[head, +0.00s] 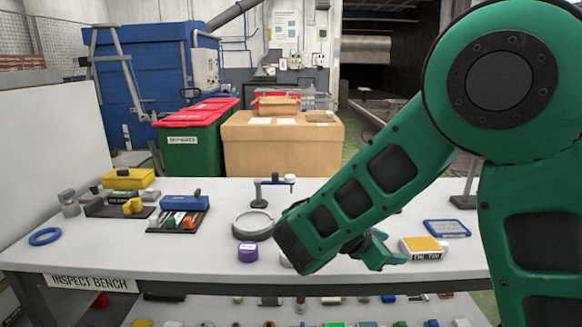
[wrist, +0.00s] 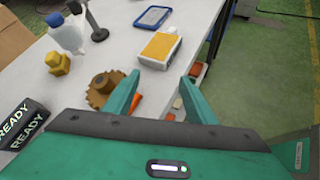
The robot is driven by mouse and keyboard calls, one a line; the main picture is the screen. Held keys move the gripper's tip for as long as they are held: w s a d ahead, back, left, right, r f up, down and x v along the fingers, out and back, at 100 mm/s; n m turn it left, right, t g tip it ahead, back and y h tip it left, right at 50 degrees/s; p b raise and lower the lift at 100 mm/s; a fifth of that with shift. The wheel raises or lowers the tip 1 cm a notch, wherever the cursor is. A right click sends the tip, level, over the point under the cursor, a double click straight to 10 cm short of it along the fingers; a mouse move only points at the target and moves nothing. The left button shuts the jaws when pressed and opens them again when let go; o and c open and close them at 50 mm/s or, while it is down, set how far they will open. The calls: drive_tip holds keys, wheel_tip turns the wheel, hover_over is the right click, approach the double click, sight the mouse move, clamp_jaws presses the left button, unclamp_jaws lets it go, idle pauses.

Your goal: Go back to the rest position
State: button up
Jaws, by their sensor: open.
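My green gripper (wrist: 156,97) is open in the wrist view, its two fingers apart with nothing held between them. It hangs over the front edge of the white bench (wrist: 205,35). A brown gear-like part (wrist: 98,90) lies just left of the left finger. A white and yellow box (wrist: 160,47) lies beyond the fingertips; it also shows in the head view (head: 421,248), right of my gripper. In the head view my green arm crosses the right side and hides part of the bench, and the gripper (head: 388,258) is partly hidden behind it.
A purple block (head: 248,252), a round grey dish (head: 252,225), a dark tray with a blue case (head: 186,203), a yellow case (head: 128,178) and a blue ring (head: 45,236) sit on the bench. A blue-framed tablet (head: 447,228) lies at right. Loose items fill a lower shelf.

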drive_tip(key=s+d+m+g+y, duration=0.3)
drive_tip(key=s+d+m+g, duration=0.3)
drive_tip(key=s+d+m, duration=0.9)
drive_tip(key=s+d+m+y, duration=0.1)
drive_tip(key=s+m+y, duration=0.5)
drive_tip(key=s+m, duration=0.6)
drive_tip(key=s, duration=0.4)
drive_tip(key=shift+d+r+m+y, duration=0.25)
drive_tip(key=shift+r+m+y, duration=0.05)
drive_tip(key=shift+r, duration=0.05)
drive_tip(key=shift+s, duration=0.1)
drive_tip(key=shift+w+f+g, duration=0.25)
drive_tip(key=shift+w+g, duration=0.05)
drive_tip(key=shift+w, duration=0.3)
